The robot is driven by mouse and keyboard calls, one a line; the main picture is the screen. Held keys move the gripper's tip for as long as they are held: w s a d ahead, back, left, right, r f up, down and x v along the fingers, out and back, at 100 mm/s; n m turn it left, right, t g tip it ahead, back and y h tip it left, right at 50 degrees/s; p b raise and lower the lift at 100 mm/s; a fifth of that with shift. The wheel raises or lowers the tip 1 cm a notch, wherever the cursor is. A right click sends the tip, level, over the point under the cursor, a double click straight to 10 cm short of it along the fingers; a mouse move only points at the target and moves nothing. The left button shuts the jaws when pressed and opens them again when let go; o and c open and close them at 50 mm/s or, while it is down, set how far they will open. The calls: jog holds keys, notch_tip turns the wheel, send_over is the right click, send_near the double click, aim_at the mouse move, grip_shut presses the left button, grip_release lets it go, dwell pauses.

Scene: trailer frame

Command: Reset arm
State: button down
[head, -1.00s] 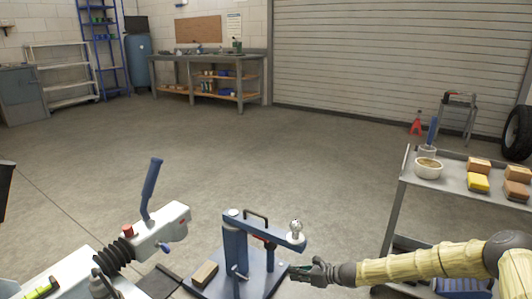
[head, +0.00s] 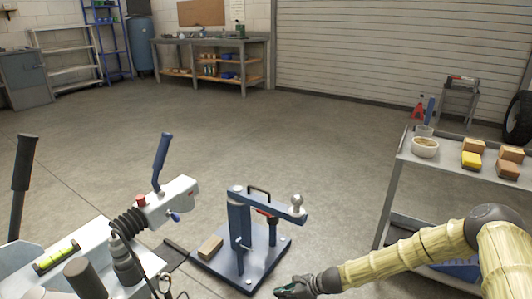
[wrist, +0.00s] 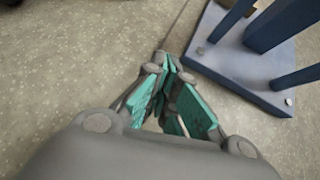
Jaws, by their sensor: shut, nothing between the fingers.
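My gripper (head: 290,287) is at the bottom centre of the head view, on the end of my tan-sleeved arm. Its fingers are shut with nothing between them. In the wrist view its teal-padded fingers (wrist: 172,95) meet at the tips above bare floor. The gripper is apart from the blue stand (head: 242,262), in front and to the right of its base plate. The stand carries a ball hitch (head: 297,203) on its arm. The base plate also shows at the upper right of the wrist view (wrist: 235,72).
A white trailer coupler (head: 172,199) with a blue lever is at left. A wooden block (head: 210,247) lies on the stand's base. A grey cart (head: 440,166) at right holds a bowl (head: 425,147) and several blocks. A workbench (head: 212,42) is far back. The middle floor is clear.

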jog(key=s+d+f+n+g+h, duration=0.1)
jog(key=s+f+n+h, duration=0.2)
jog(key=s, duration=0.6)
jog(key=s+d+f+n+g+h, duration=0.15)
jog(key=s+n, duration=0.25)
jog(key=s, duration=0.5)
jog(key=s+f+n+g+h, duration=0.1)
jog(key=s+f+n, duration=0.25)
jog(key=s, duration=0.55)
jog(key=s+d+r+n+h, duration=0.2)
jog(key=s+d+r+n, duration=0.1)
jog(key=s+d+n, duration=0.3)
jog(key=s+d+r+n+h, duration=0.2)
jog(key=s+d+r+n, duration=0.15)
jog(key=s+d, duration=0.4)
notch_tip(320, 180, up, 39)
jog(key=s+n+p, duration=0.1)
jog(key=s+p, duration=0.1)
jog(key=p, duration=3.5)
jog(key=shift+d+f+t, duration=0.15)
jog(key=shift+d+t, duration=0.2)
